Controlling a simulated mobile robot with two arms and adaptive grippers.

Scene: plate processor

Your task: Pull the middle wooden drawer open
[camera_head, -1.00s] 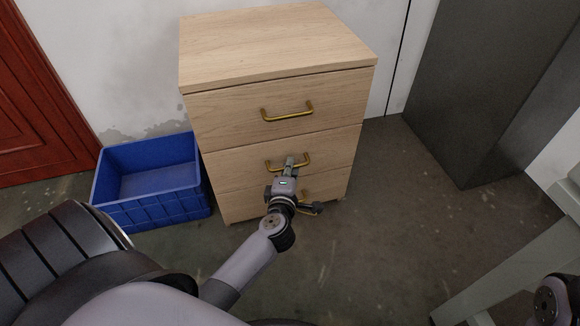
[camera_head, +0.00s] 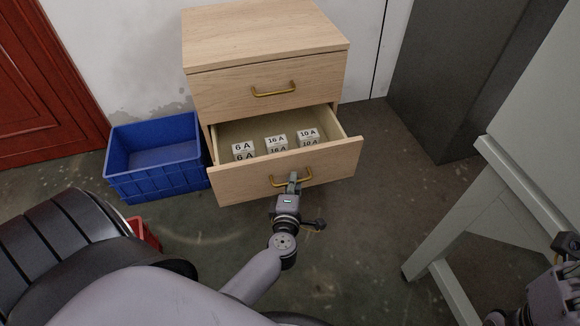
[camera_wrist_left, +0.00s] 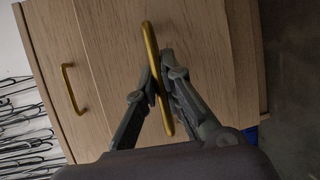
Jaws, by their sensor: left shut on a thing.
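The wooden cabinet (camera_head: 262,28) stands against the wall. Its middle drawer (camera_head: 225,186) is pulled well out. Inside it several white boxes (camera_head: 277,143) show, marked 6 A, 16 A and 10 A. My left gripper (camera_head: 293,181) is at the drawer front, shut on the brass handle (camera_head: 276,184). In the left wrist view its two fingers (camera_wrist_left: 161,82) close on either side of the brass handle (camera_wrist_left: 149,42). The top drawer (camera_head: 225,95) is shut. The bottom drawer is hidden behind the open one. My right gripper (camera_head: 567,246) shows only in part at the right edge.
A blue crate (camera_head: 158,182) stands on the floor left of the cabinet. A red container (camera_head: 145,232) shows in part beside my body. A pale table (camera_head: 455,215) is at the right, and a dark grey cabinet (camera_head: 450,80) stands behind.

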